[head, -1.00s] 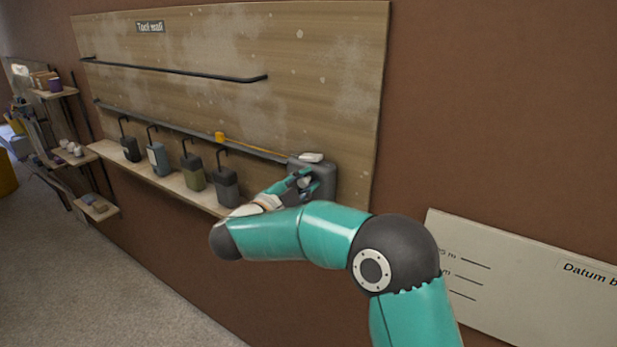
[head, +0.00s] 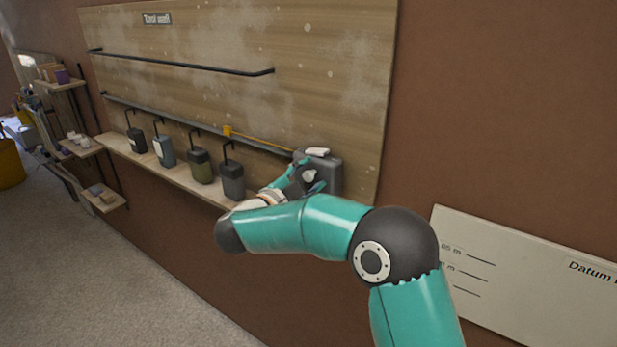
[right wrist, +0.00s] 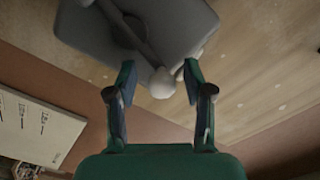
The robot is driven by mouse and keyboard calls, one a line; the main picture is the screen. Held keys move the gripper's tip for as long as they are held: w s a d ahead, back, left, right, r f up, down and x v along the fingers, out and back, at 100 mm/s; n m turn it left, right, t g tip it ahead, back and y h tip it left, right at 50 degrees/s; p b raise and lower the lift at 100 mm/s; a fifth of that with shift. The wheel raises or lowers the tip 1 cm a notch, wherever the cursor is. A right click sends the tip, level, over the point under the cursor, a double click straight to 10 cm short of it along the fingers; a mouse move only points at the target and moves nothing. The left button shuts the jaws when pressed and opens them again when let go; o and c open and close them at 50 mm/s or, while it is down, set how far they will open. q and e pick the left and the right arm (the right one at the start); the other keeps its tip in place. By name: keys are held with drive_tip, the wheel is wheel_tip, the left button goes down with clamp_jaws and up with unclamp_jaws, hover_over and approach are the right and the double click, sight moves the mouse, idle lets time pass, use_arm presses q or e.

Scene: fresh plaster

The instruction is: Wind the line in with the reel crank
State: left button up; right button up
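The reel is a dark grey box (head: 328,174) at the lower right of the wooden tool wall board. A thin yellow line runs from it leftward to a yellow tab (head: 228,131) on the lower rail. The crank's pale round knob (head: 308,176) shows on the reel's front; in the right wrist view the grey crank arm and knob (right wrist: 162,84) show below the reel body (right wrist: 155,22). My right gripper (head: 306,178) is open, its two teal fingers apart around the knob. In the right wrist view the fingertips (right wrist: 159,72) stand either side, with gaps. My left gripper is out of view.
A pale datum board (head: 520,270) is on the brown wall at right. More small shelves (head: 104,197) stand far left.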

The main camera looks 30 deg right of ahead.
drive_tip(key=v, duration=1.2)
